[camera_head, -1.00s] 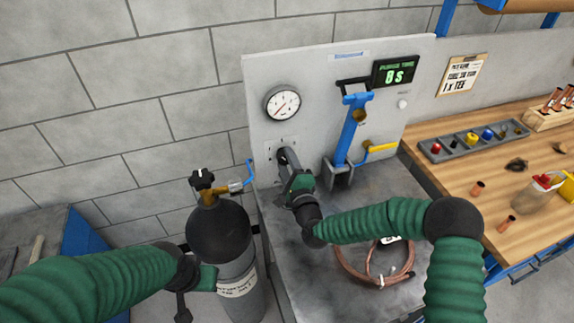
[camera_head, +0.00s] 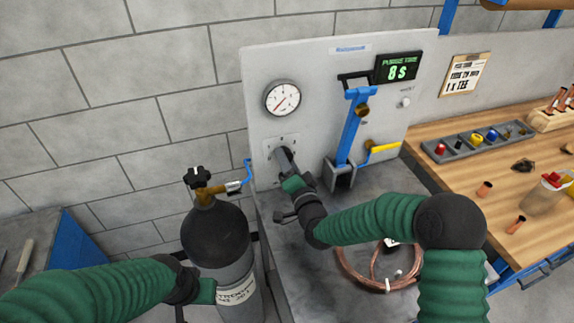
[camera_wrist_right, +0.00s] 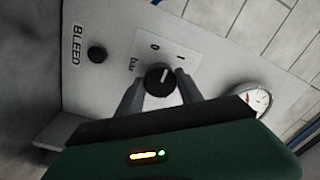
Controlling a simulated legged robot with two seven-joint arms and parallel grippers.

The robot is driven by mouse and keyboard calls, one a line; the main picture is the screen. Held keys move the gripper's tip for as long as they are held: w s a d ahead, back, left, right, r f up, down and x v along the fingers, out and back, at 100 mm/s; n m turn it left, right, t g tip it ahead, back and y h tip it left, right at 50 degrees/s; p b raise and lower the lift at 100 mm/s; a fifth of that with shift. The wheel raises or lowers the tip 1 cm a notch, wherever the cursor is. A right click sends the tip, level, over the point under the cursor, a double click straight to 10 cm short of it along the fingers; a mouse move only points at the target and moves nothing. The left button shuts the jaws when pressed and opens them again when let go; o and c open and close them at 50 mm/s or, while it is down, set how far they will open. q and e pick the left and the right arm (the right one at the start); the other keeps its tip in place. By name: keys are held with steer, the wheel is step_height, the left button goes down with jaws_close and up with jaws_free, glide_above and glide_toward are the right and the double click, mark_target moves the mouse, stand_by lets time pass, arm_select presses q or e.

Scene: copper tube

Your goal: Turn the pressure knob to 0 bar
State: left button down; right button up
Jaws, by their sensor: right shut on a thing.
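The pressure knob is a black round knob (camera_wrist_right: 159,78) with a light pointer line, on a pale plate marked 0, 1 and bar. My right gripper (camera_wrist_right: 158,92) is shut on the knob, one finger on each side of it. In the head view the right gripper (camera_head: 285,160) reaches the panel plate below the gauge and hides the knob. The round pressure gauge (camera_head: 282,98) has a white face and a red needle pointing to the lower left; it also shows in the wrist view (camera_wrist_right: 254,100). My left gripper (camera_head: 185,297) hangs by the gas cylinder; its fingers are unclear.
A dark gas cylinder (camera_head: 216,240) with a brass valve stands left of the panel. A blue lever (camera_head: 350,125) and a yellow-handled valve (camera_head: 382,149) are right of my right gripper. A copper coil (camera_head: 350,265) lies on the metal bench. The display (camera_head: 399,67) reads 8 s.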

steer(key=n+b, duration=0.1)
steer(key=n, duration=0.2)
steer(key=f+n+b, duration=0.1)
steer(key=n+b, duration=0.1)
steer(key=n, duration=0.1)
steer(key=shift+s, duration=0.2)
stand_by(0.4)
steer(key=o, duration=1.4)
steer(key=shift+w+r, duration=0.1)
steer(key=shift+w, duration=0.1)
steer(key=shift+r, duration=0.1)
steer(key=shift+s, duration=0.1)
